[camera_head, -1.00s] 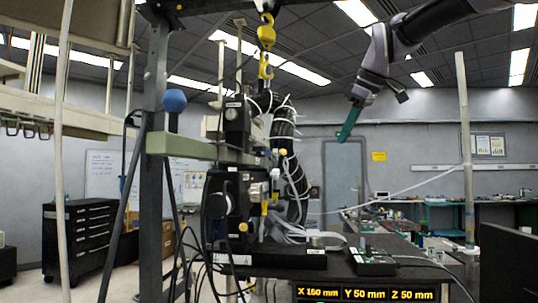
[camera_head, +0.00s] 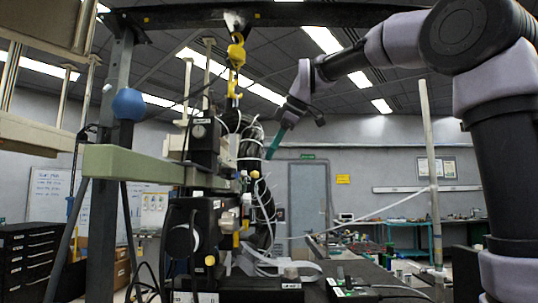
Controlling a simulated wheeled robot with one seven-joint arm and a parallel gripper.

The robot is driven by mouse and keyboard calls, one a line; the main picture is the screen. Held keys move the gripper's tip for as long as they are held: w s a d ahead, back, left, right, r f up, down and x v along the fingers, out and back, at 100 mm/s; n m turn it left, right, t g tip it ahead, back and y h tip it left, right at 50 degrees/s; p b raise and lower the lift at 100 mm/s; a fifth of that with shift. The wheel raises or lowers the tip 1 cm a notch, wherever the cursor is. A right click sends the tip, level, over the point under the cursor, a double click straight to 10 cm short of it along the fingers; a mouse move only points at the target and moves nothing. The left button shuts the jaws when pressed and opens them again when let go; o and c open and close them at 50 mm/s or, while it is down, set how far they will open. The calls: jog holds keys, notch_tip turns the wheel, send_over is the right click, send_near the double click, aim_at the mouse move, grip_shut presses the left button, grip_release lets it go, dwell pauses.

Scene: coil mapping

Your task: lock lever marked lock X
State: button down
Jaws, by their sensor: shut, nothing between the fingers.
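A stage assembly of black blocks and knobs (camera_head: 195,235) stands on the bench, left of centre. Small yellow parts show on it: a round knob (camera_head: 210,260), a knob on top (camera_head: 255,174) and an upright yellow piece (camera_head: 236,239). No lettering such as "lock X" is readable, so I cannot tell which part is that lever. My gripper (camera_head: 272,153), with teal fingers, is shut and empty. It points down and left, beside and a little above the stage's upper right in the picture. I see no contact, though depth is unclear.
A pale green beam (camera_head: 135,166) runs left of the stage, with a blue ball (camera_head: 129,104) above it. A yellow hook (camera_head: 236,52) hangs overhead. A thick black ribbed hose (camera_head: 250,150) and cables lie near my gripper. A circuit board (camera_head: 355,288) sits right of the stage.

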aim_at(251, 186)
jog(key=w+a+f, duration=0.4)
jog(key=w+f, duration=0.2)
jog(key=w, duration=0.1)
dwell(0.5)
